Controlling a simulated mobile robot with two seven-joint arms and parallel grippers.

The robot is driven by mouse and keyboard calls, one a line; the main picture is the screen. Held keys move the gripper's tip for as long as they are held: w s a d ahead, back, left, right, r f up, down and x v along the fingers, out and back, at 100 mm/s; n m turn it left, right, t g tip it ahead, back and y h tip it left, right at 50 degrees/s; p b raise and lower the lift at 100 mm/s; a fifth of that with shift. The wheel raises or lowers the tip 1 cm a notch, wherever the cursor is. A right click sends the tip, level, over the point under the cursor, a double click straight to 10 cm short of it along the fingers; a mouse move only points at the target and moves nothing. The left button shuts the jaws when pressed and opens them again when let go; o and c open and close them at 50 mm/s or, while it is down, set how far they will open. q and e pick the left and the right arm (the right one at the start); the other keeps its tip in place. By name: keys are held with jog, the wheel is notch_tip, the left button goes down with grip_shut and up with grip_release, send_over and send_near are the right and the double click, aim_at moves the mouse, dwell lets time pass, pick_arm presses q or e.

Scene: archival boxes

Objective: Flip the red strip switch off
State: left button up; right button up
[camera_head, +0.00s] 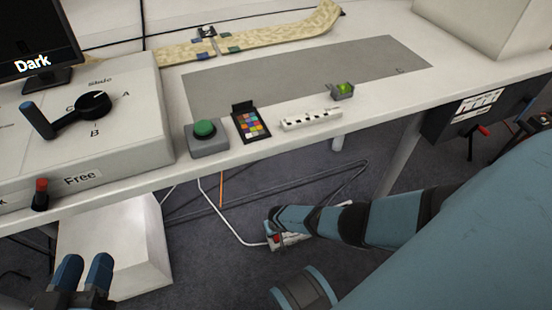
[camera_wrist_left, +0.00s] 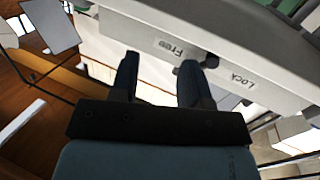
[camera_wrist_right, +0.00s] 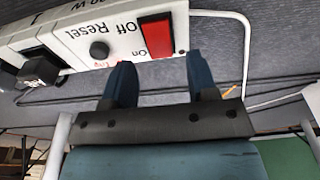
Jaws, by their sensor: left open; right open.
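A white power strip (camera_head: 292,241) lies on the floor under the table, partly hidden by my right arm. Its red switch (camera_wrist_right: 157,36) fills a large part of the right wrist view, beside the printed words Off, Reset and On. A round dark button (camera_wrist_right: 99,50) and a black plug (camera_wrist_right: 38,72) are farther along the strip. My right gripper (camera_wrist_right: 160,75) is open and empty, its fingertips close to the switch with a visible gap in the picture. My left gripper (camera_head: 84,266) is open and empty in front of the table, at lower left.
The white table (camera_head: 370,95) stands above the strip. On it are a green button box (camera_head: 208,142), a colour chart (camera_head: 250,122), a white slotted bar (camera_head: 311,119) and a dial box (camera_head: 80,125). A white cable (camera_head: 222,222) runs to the strip. A table leg (camera_head: 400,148) stands to the right.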

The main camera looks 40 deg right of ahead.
aim_at(277, 237)
jog(key=r+p, duration=0.2)
jog(key=r, duration=0.2)
jog(key=shift+s+r+p, duration=0.1)
jog(key=shift+s+p, duration=0.2)
jog(key=shift+p, duration=0.1)
pick_arm(q)
notch_tip(277, 237, up, 9)
jog(key=s+n+t+p, duration=0.1)
jog(key=n+t+p, duration=0.1)
jog(key=p, duration=0.3)
jog(key=shift+s+a+r+t+y+p, duration=0.15)
jog(key=shift+a+t+y+p, duration=0.15)
jog(key=shift+t, duration=0.2)
pick_arm(e)
notch_tip(277, 237, up, 7)
jog(key=s, duration=0.1)
jog(key=shift+a, duration=0.15)
pick_arm(q)
jog(key=shift+d, duration=0.1)
pick_arm(e)
jog(key=shift+s, duration=0.15)
